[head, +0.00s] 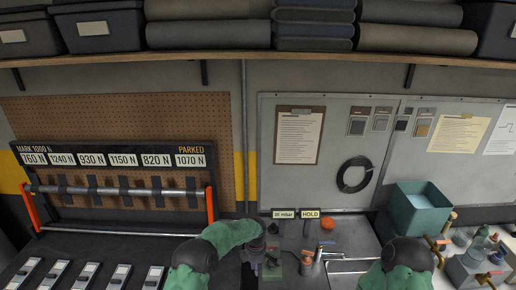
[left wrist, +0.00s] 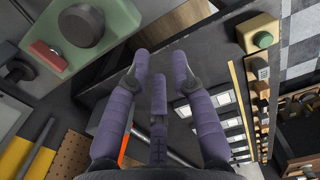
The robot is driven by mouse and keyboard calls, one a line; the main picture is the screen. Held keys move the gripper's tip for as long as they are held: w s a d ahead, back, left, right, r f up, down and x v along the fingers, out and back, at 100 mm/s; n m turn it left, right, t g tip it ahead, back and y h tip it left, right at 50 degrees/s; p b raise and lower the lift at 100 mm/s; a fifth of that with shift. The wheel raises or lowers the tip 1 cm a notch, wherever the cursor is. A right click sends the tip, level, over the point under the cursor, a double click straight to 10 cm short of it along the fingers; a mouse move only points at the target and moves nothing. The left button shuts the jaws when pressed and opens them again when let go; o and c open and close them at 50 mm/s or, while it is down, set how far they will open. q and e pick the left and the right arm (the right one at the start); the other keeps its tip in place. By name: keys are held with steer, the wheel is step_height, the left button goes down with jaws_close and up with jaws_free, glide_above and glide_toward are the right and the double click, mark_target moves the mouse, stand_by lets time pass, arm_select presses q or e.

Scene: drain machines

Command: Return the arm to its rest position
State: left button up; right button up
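My left arm comes in from the left in the head view, with a green forearm and a dark wrist. My left gripper (head: 257,256) hangs over the bench at the centre, partly hidden by its own wrist. In the left wrist view its purple fingers (left wrist: 160,70) are spread apart with nothing between them. The gripper looks open and empty. Of my right arm, only a green link with a dark joint (head: 405,262) shows at the bottom right of the head view. My right gripper cannot be made out.
A green block with a dark knob (left wrist: 83,25) is near the left gripper. A rack with orange ends (head: 212,205) and a steel bar stands left, under a number display (head: 115,158). A teal bin (head: 418,210) and brass fittings stand right. A shelf (head: 260,58) runs above.

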arm_select(q)
steer(key=s+a+f+m+h, duration=0.2)
steer(key=s+a+f+m, duration=0.15)
steer(key=s+f, duration=0.35)
steer(key=s+a+f+m+h, duration=0.15)
steer(key=s+f+m, duration=0.25)
steer(key=s, duration=0.4)
steer(key=s+a+r+m, duration=0.1)
steer(key=s+a+m, duration=0.2)
steer(key=s, duration=0.8)
steer(key=s+a+m, duration=0.3)
steer(key=s+m, duration=0.1)
steer(key=s, duration=0.8)
step_height(320, 180, down, 20)
steer(key=w+d+b, duration=0.2)
steer(key=b, duration=1.9)
steer(key=shift+w+r, duration=0.15)
steer(key=shift+r, duration=0.1)
arm_select(e)
step_height(320, 180, down, 22)
steer(key=shift+w+d+r, duration=0.15)
steer(key=shift+w, duration=0.25)
arm_select(q)
steer(key=shift+m, duration=0.25)
